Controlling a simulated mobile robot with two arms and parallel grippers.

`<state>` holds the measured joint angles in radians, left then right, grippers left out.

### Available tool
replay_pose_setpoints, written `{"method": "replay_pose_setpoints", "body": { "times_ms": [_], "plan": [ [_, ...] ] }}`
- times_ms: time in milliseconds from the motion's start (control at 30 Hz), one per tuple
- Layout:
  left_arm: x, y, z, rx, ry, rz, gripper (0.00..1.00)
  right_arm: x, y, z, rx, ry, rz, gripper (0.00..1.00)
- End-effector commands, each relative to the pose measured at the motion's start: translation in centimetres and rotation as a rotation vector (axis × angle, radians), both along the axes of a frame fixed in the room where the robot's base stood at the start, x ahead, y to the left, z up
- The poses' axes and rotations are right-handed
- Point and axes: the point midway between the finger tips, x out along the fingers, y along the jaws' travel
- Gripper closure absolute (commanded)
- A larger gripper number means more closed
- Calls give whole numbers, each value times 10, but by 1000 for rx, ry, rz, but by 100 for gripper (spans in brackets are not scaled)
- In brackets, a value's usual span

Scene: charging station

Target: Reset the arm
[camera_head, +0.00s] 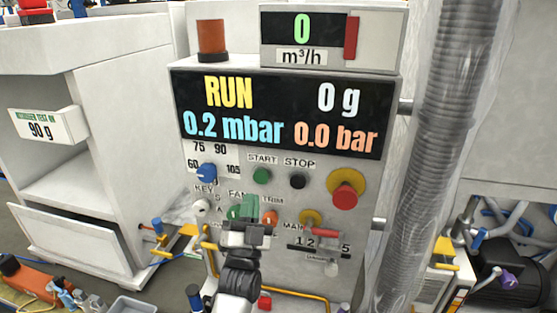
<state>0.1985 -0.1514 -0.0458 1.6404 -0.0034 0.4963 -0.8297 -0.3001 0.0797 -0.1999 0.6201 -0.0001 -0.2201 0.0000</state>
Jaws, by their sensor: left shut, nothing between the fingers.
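My left gripper (246,208) is in front of the lower left of the control panel, with my arm coming up from the bottom of the view. Its green-tinted fingers are shut with nothing between them, and they cover part of the FAN control. I cannot tell whether they touch the panel. The control panel (320,182) is a grey box with a display (282,112) reading RUN, 0 g, 0.2 mbar and 0.0 bar. My right gripper is not in view.
The panel carries a blue dial (206,173), a green START button (262,176), a black STOP button (298,181) and a red emergency knob (345,190). A ribbed hose (436,130) stands to the right. A white cabinet (100,180) with an open shelf is on the left.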

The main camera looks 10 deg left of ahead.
Motion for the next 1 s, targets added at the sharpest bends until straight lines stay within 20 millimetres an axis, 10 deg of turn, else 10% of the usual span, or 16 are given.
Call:
{"method": "replay_pose_setpoints", "body": {
  "times_ms": [367,700,1000],
  "plan": [
    [-45,12,-107,-136,673,-176,100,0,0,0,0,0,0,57],
    [-170,24,-200,-383,1394,-156,100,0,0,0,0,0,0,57],
    [-263,33,-221,-528,1764,-33,100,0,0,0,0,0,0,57]
  ]
}}
